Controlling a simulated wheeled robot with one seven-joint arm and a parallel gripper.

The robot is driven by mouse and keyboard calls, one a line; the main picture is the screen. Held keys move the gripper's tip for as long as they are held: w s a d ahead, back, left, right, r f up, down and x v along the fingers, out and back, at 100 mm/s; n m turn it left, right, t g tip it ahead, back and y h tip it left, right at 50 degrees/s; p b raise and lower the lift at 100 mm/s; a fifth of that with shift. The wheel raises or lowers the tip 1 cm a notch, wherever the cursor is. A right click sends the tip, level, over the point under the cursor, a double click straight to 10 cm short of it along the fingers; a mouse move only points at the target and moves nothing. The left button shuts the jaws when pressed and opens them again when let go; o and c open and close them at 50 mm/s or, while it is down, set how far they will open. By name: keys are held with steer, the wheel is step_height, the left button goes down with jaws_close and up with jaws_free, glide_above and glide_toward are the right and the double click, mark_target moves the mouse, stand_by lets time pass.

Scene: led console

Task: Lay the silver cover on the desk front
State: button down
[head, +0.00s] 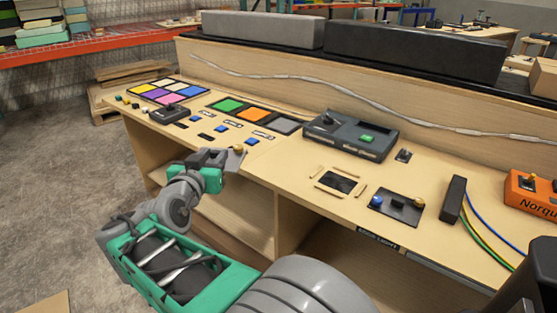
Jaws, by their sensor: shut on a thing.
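My gripper (226,158) is over the front edge of the wooden desk (290,185), left of its middle. It is shut on the silver cover (236,164), a small grey plate with a brass knob on it. The jaws hide part of the cover, and I cannot tell whether it touches the desk top. To the right, a black rectangular opening (340,181) lies in the desk top with thin wooden strips around it. The desk front right of the gripper is bare wood.
A dark plate with blue and brass knobs (397,205) lies right of the opening. A grey console with a green button (350,135) stands behind it. Coloured panels (255,114) and small blue blocks (252,140) lie at left. An orange box (530,194) stands far right.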

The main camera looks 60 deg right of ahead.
steer(key=s+d+r+m+g, duration=0.1)
steer(key=s+d+m+g, duration=0.25)
steer(key=s+d, duration=0.35)
steer(key=s+d+r+m+g, duration=0.15)
steer(key=s+d+g, duration=0.3)
steer(key=s, duration=0.55)
steer(key=b, duration=0.3)
glide_above(284, 165)
steer(key=shift+m, duration=0.3)
steer(key=f, duration=0.9)
steer(key=shift+s+a+f, duration=0.15)
steer(key=shift+s+a, duration=0.1)
steer(key=shift+s, duration=0.05)
steer(key=shift+w+d+f, duration=0.15)
steer(key=shift+d+f, duration=0.05)
steer(key=shift+f, duration=0.05)
steer(key=shift+w+d+f+h+b, duration=0.1)
steer(key=shift+f+h+b, duration=0.3)
steer(key=shift+f, duration=1.45)
steer(key=c, duration=1.1)
jaws_free()
steer(key=shift+o, duration=0.2)
steer(key=shift+r, duration=0.1)
